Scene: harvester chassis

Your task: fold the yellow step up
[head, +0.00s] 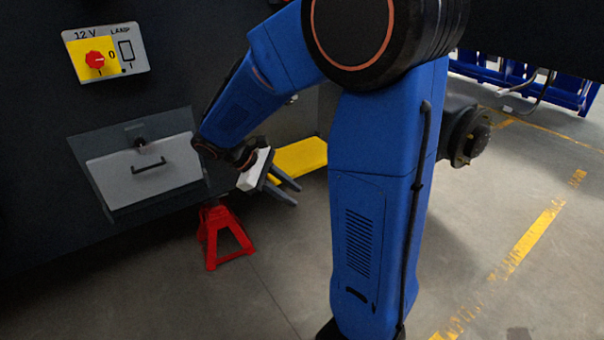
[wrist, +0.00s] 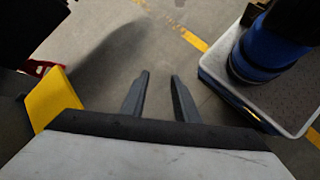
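The yellow step (head: 299,157) sticks out from the dark chassis in the head view, lying flat and low, partly hidden behind my arm. It also shows at the left edge of the wrist view (wrist: 51,98). My gripper (head: 284,192) is in front of the step and a little to its left in the head view, fingers apart with nothing between them. In the wrist view the open fingers (wrist: 158,92) point over bare floor, with the step to their left. I see no contact between gripper and step.
A red jack stand (head: 222,238) is on the floor below the chassis. A grey panel with a black handle (head: 146,172) and a yellow switch plate with a red knob (head: 95,60) are on the chassis side. Blue racks (head: 530,82) stand far back right. Floor at right is clear.

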